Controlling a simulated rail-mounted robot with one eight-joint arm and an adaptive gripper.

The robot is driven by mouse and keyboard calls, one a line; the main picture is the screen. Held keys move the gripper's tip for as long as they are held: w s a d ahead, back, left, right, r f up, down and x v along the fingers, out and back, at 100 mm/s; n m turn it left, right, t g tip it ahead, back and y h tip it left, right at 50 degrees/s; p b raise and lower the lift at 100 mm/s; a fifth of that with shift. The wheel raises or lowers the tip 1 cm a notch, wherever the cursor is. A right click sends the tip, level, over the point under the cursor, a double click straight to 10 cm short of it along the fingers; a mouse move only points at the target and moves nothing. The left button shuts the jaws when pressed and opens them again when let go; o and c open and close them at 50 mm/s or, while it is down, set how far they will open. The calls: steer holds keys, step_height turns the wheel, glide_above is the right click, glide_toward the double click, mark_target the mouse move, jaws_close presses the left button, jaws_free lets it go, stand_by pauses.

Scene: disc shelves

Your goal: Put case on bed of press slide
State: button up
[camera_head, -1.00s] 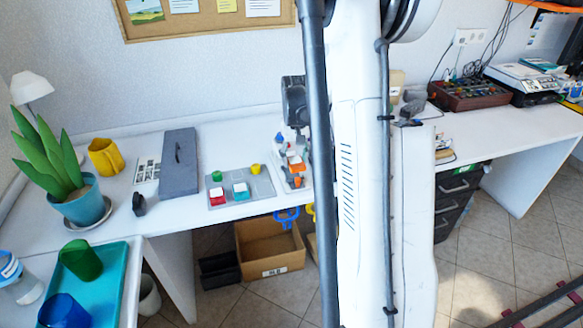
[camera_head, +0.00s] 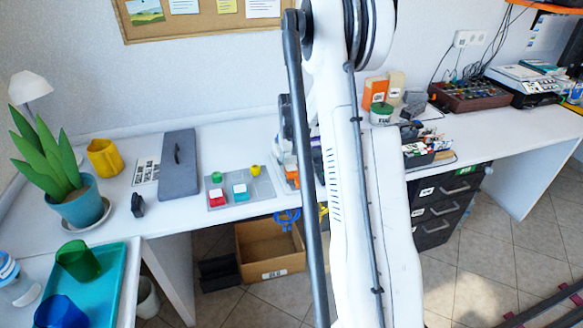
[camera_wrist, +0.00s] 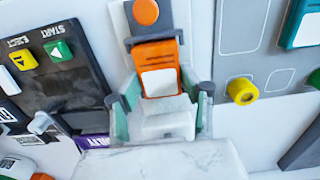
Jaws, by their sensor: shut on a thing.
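The orange case (camera_wrist: 158,62) with a white label shows in the wrist view, between the fingertips of my gripper (camera_wrist: 160,92). My gripper is shut on it, with a green-padded finger at each side. Just beyond it is the press (camera_wrist: 125,15), grey with a round orange button on top; a dark bar of it lies against the case's far end. I cannot tell whether the case touches the slide bed, which is hidden. In the head view my arm hides most of the press and gripper; a bit of orange (camera_head: 291,172) shows beside it.
Left of the press in the wrist view is a dark START/EJECT panel (camera_wrist: 62,70). Right is a grey board (camera_wrist: 232,60) with a yellow knob (camera_wrist: 242,91) and a teal case (camera_wrist: 303,25). In the head view, a grey flat box (camera_head: 180,165) lies left of the board.

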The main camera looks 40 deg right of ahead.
steer(key=shift+f, duration=0.2)
steer(key=o, duration=1.1)
steer(key=shift+o, duration=0.2)
steer(key=shift+r, duration=0.1)
